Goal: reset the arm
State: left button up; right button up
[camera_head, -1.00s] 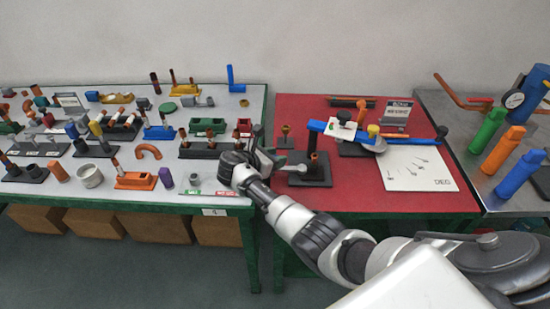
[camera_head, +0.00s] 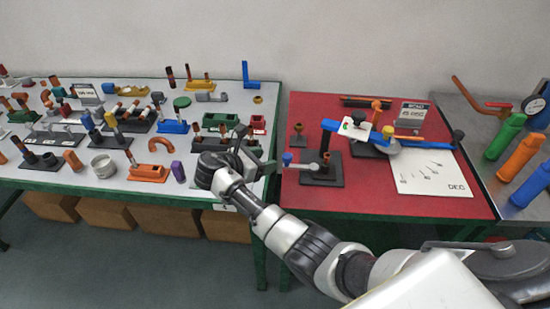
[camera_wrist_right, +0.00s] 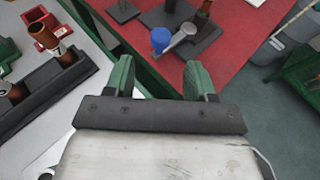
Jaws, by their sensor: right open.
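My right gripper (camera_head: 262,150) is open over the gap between the two tables, near the right edge of the left table. In the right wrist view its two green fingers (camera_wrist_right: 160,78) stand apart with nothing between them. Beyond the fingertips, a grey handle with a blue end (camera_wrist_right: 160,40) reaches out from a black base on the red table. In the head view this blue end (camera_head: 287,158) is just right of my gripper, apart from it. My left gripper is not in view.
The left table (camera_head: 130,195) is crowded with small parts. The red table (camera_head: 400,205) holds a black-based stand (camera_head: 322,172), a blue-barred device and a white board (camera_head: 435,175). Coloured cylinders (camera_head: 522,155) stand on a metal table at right. The red table's front is clear.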

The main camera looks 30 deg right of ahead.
jog(key=shift+s+a+r, duration=0.15)
jog(key=shift+a+r, duration=0.05)
jog(key=shift+a, duration=0.25)
